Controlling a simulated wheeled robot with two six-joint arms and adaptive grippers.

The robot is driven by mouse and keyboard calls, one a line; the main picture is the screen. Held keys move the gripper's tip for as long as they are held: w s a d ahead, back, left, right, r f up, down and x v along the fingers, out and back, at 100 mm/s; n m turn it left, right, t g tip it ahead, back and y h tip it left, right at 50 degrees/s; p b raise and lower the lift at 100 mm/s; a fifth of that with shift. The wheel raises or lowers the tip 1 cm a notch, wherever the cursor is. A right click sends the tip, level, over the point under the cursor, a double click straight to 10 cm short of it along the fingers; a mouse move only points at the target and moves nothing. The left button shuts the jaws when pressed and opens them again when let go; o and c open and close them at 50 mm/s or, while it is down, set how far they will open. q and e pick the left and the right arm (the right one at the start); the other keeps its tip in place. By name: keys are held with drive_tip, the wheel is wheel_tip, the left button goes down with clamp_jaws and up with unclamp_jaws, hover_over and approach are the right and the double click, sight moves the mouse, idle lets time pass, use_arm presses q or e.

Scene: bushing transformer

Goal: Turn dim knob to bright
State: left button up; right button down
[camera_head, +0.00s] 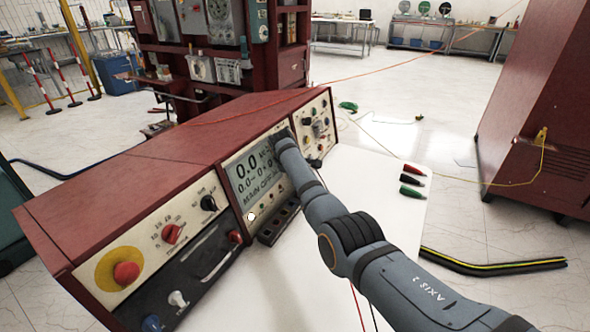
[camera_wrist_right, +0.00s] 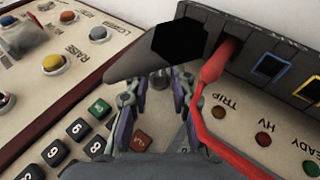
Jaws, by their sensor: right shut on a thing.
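My right arm reaches across the console (camera_head: 150,172) to the right edge of its display (camera_head: 255,172); the arm hides its gripper in the head view. I take this for the dim knob, but no label or bright mark is legible there. A dark grey body with a black six-sided face (camera_wrist_right: 180,42) is just beyond the fingers and hides part of the panel. My left gripper is not in view.
A numbered keypad (camera_wrist_right: 82,130) lies left of the gripper and a socket block (camera_wrist_right: 270,62) right of it. A red plug and lead (camera_wrist_right: 208,85) run close beside the right finger.

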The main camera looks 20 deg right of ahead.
drive_tip(key=shift+f, duration=0.1)
idle(0.3)
drive_tip(key=c, duration=1.4)
unclamp_jaws()
drive_tip(key=shift+d, duration=0.1)
drive_tip(key=v, duration=1.2)
drive_tip(key=shift+w, duration=0.25)
drive_tip(key=shift+d+g, duration=0.1)
drive_tip(key=shift+g, duration=0.2)
